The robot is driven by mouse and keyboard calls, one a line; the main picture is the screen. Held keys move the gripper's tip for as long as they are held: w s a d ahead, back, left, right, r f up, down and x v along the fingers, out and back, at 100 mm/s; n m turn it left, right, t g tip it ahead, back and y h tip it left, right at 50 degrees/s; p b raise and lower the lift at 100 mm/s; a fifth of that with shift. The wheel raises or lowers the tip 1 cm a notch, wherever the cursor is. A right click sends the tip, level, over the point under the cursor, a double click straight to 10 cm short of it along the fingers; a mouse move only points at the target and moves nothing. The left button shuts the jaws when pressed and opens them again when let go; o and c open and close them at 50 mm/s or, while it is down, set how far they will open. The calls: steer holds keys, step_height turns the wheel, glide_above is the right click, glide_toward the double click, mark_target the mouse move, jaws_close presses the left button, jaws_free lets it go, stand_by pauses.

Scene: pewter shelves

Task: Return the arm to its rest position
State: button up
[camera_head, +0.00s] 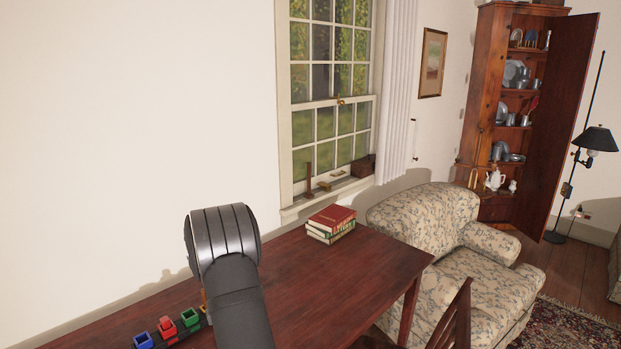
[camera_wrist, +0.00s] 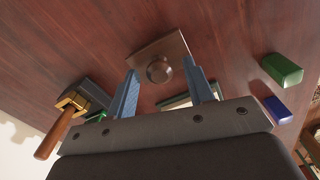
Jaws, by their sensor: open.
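My gripper (camera_wrist: 160,68) shows in the wrist view, with its two blue-grey fingers apart and nothing held between them. Beyond the fingertips a brown square plate with a round knob (camera_wrist: 158,70) lies on the dark wood table (camera_wrist: 225,35). I cannot tell how far the fingertips are from it. In the head view my arm rises over the table's left part; my gripper is hidden there.
Stacked books (camera_head: 331,222) lie near the window. A wooden-handled tool (camera_wrist: 60,125) is at the wrist view's left. The table's right part is clear; an armchair (camera_head: 430,210) stands beyond.

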steer(key=shift+f, duration=0.6)
steer(key=shift+r, duration=1.9)
steer(key=shift+f, duration=0.1)
